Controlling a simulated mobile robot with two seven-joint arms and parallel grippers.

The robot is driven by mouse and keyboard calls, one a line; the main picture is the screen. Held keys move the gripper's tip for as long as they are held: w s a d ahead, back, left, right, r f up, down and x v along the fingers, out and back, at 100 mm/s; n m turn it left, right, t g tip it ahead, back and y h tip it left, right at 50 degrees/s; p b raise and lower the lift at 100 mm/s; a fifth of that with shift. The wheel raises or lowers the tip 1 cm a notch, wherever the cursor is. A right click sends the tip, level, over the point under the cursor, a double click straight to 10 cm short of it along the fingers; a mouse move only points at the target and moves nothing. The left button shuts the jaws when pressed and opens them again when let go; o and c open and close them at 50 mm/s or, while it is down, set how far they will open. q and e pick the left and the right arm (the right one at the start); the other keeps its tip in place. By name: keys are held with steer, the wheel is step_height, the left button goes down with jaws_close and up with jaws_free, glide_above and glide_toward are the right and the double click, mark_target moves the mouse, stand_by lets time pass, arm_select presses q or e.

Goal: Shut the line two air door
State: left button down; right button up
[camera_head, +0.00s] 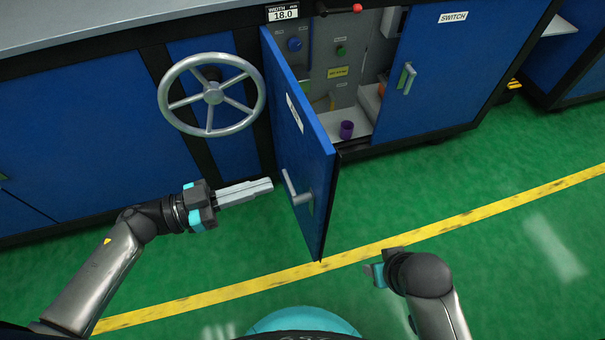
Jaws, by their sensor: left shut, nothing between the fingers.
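The blue air door (308,158) stands swung open from the cabinet, hinged at its left edge, with its label at an angle that I cannot read. Its silver handle (296,190) is low on the face turned left. My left gripper (272,185) is shut and empty, pointing right, with its fingertips just left of the handle; I cannot tell whether they touch the door. My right gripper (376,275) is low in the view, right of the door's bottom corner and apart from it; its fingers are mostly hidden.
A silver handwheel (213,93) sticks out left of the door. The open compartment holds a purple cup (346,130) and controls such as a blue knob (295,44). A shut blue door marked SWITCH (453,17) is at right. The green floor is clear.

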mark_target(319, 169)
arm_select(q)
steer(key=b+x, duration=0.2)
steer(key=x, duration=0.5)
steer(key=shift+d+f, duration=0.1)
steer(key=shift+x, duration=0.85)
arm_select(e)
step_height(319, 169, up, 6)
steer(key=t, duration=0.1)
steer(key=shift+w, duration=0.2)
steer(key=shift+d+r, duration=0.1)
